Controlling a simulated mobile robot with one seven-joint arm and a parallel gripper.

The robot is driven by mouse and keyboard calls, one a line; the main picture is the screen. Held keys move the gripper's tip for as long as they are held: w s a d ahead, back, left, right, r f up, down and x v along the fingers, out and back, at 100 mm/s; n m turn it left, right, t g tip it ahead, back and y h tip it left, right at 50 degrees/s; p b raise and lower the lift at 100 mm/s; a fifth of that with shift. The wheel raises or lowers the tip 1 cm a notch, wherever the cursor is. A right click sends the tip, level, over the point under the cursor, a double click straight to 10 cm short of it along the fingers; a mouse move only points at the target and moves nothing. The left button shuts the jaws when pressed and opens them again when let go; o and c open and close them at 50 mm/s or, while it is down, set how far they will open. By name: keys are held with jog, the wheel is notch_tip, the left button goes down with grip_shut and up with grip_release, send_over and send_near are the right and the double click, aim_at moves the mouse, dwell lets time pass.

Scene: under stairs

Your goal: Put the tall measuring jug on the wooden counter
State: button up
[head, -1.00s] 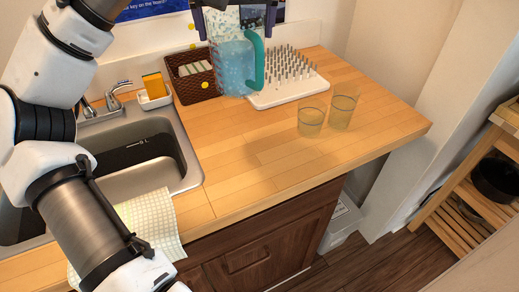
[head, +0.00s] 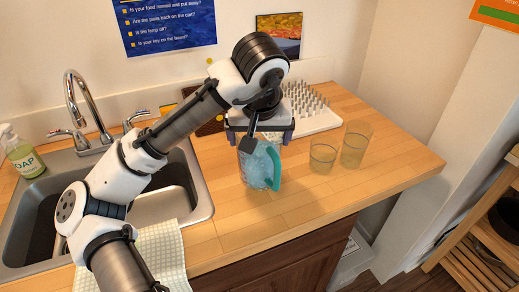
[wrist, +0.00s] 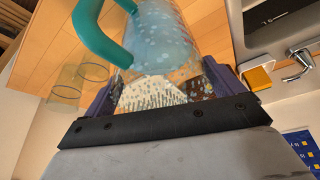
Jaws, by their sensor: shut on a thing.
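The tall measuring jug (head: 258,168) is clear and speckled, with bluish contents and a teal handle on its right. It is upright, over the front-middle of the wooden counter (head: 330,188). I cannot tell whether its base touches the wood. My gripper (head: 260,140) is shut on the jug near its top, with a dark finger on each side; the wrist hides part of the rim. In the wrist view the jug (wrist: 165,40) sits between the purple fingers, its handle to the upper left.
Two clear glasses (head: 322,155) (head: 355,146) stand to the right of the jug. A white spiked drying rack (head: 318,122) is behind. The sink (head: 205,200) is left, with a cloth (head: 160,250) at its front edge. Bare counter lies right and in front of the jug.

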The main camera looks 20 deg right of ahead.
jog(key=shift+f, duration=2)
jog(key=shift+f, duration=0.15)
jog(key=o, duration=1.2)
jog(key=b+v, duration=0.1)
jog(key=v, duration=1.1)
jog(key=shift+s, duration=0.15)
